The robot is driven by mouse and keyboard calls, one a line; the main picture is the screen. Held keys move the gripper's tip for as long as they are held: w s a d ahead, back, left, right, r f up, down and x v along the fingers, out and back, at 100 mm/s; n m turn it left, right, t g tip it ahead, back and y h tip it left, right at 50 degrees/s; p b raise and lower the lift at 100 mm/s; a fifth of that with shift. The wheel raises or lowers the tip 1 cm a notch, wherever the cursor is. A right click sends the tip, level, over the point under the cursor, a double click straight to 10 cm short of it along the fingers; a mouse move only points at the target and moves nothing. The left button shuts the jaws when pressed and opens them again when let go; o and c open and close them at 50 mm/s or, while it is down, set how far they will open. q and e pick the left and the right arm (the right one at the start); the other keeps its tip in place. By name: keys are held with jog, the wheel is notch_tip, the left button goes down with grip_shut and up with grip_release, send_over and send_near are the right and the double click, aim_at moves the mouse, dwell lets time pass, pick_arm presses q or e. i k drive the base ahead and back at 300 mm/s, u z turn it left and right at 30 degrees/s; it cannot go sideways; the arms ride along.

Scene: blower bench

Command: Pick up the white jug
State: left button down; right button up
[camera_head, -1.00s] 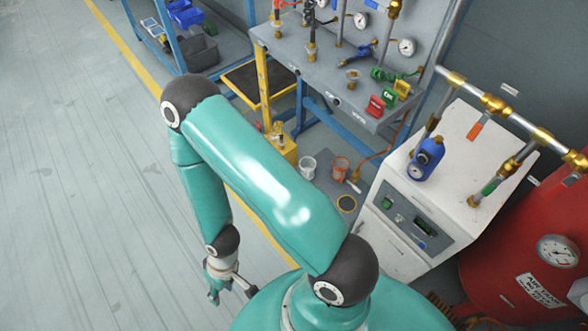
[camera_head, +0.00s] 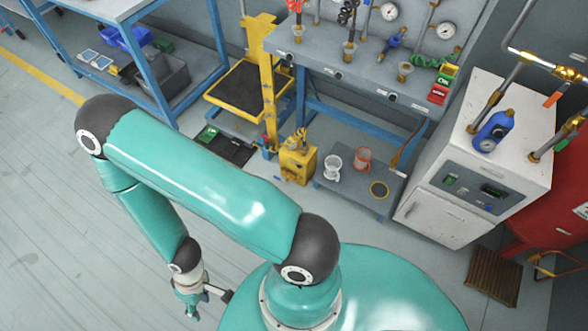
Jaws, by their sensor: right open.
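The white jug (camera_head: 332,167) stands upright on a low grey platform (camera_head: 335,190) under the workbench, right of the yellow jack. An orange-red jug (camera_head: 362,159) stands just to its right. My right gripper (camera_head: 194,303) hangs low over the floor at the lower left, open and empty, well apart from the white jug. My teal right arm crosses the picture in front of the floor. My left gripper is out of view.
A yellow lift (camera_head: 262,60) with a black platform and a yellow jack (camera_head: 297,163) stand left of the jugs. The workbench top (camera_head: 350,85) overhangs behind them. A white cabinet (camera_head: 450,205) is to the right. The floor at left is clear.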

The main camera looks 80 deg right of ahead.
aim_at(333, 163)
jog(key=u, duration=0.05)
jog(key=i, duration=0.85)
jog(key=z, duration=2.65)
jog(key=k, duration=0.35)
jog(key=z, duration=0.55)
jog(key=i, duration=1.35)
jog(key=u, duration=0.3)
